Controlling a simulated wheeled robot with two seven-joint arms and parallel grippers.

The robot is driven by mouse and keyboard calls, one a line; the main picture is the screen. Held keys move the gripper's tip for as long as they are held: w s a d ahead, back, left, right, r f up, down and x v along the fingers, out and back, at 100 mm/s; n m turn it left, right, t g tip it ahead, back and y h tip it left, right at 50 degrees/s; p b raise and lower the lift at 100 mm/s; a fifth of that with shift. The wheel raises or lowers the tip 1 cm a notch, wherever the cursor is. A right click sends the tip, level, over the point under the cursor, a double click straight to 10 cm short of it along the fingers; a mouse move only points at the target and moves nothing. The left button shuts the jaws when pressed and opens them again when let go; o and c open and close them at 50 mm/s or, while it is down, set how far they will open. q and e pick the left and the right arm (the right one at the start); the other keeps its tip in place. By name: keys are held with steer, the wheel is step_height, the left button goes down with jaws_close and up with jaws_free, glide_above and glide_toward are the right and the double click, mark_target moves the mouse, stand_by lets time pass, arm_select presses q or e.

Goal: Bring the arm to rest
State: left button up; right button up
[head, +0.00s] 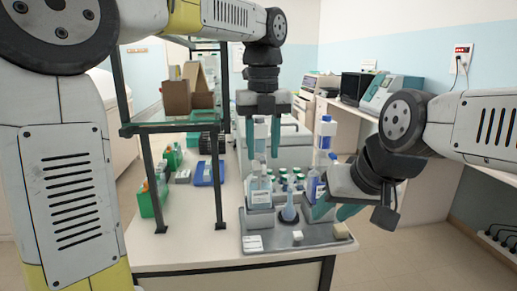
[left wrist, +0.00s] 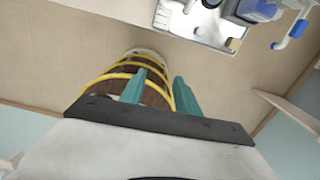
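My left gripper (head: 262,152) hangs straight down in the head view, above the back of the staining tray (head: 290,236). Its teal fingers are apart; a bottle top shows between them, seemingly behind. In the left wrist view the fingers (left wrist: 158,85) are apart with nothing gripped. My right gripper (head: 334,212) is low at the tray's right side, beside a bottle with purple liquid (head: 314,185). Its fingers look apart; the wrist partly hides them. A clear bottle (head: 260,192) and a small blue-tinted flask (head: 289,208) stand on the tray.
A shelf frame (head: 147,126) with cardboard boxes (head: 178,97) stands left of the tray. Green bottles (head: 150,197) and a blue box (head: 209,174) sit under it. A tall blue-capped bottle (head: 326,140) rises behind my right gripper. Open floor (head: 400,255) lies right of the table.

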arm_select(q)
steer(key=s+a+f+n+t+h, duration=0.1)
steer(key=s+a+f+n+t, duration=0.2)
steer(key=n, duration=1.3)
steer(key=s+a+f+n+t+h, duration=0.1)
steer(key=s+a+f+n+t, duration=0.2)
steer(key=s+a+n, duration=0.6)
steer(key=a+f+n, duration=0.2)
steer(key=a+n, duration=0.1)
steer(key=n, duration=0.5)
steer(key=shift+f, duration=0.3)
